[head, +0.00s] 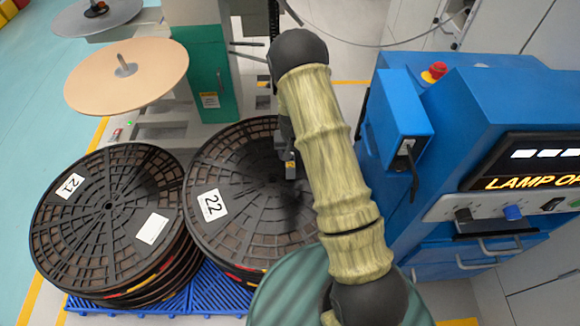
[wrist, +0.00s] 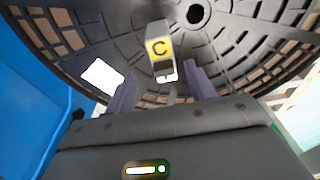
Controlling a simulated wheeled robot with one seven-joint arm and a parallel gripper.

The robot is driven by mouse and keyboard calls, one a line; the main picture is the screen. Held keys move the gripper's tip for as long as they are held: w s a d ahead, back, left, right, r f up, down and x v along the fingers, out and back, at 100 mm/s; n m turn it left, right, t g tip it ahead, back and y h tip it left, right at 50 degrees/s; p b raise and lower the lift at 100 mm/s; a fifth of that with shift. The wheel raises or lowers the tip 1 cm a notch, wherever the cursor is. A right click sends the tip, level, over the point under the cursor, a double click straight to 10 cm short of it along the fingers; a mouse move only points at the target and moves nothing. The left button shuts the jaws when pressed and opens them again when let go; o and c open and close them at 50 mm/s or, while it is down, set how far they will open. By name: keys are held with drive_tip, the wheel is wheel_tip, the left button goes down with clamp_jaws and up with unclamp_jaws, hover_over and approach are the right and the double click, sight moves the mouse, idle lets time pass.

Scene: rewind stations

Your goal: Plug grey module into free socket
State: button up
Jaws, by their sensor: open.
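The grey module (wrist: 160,38), a small block with a yellow label marked C, is between my gripper's fingers in the wrist view, above the black reel. In the head view the module (head: 291,170) shows small beside reel 22's centre, partly hidden by my arm. My gripper (wrist: 163,72) is open, one purple-grey finger on each side of the module. Gaps show beside the module, and I cannot tell whether it rests on the reel. In the head view my gripper (head: 287,150) is mostly behind my arm. No free socket can be made out.
Reel stack 22 (head: 232,165) and reel stack 21 (head: 105,250) stand on a blue pallet (head: 140,306). A blue machine (head: 460,110) is at the right, with a red button (head: 434,72) and a lamp display (head: 530,165). A tan disc (head: 126,85) is at upper left.

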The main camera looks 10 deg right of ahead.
drive_tip(key=shift+w+a+f, duration=0.15)
drive_tip(key=shift+f, duration=1.15)
drive_tip(key=shift+w+a+f, duration=0.1)
drive_tip(key=shift+w+f, duration=0.05)
drive_tip(key=shift+f, duration=1.15)
clamp_jaws()
drive_tip(key=shift+r, duration=0.15)
wheel_tip(320, 180, up, 10)
drive_tip(key=shift+f+p, duration=0.1)
drive_tip(key=shift+p, duration=0.2)
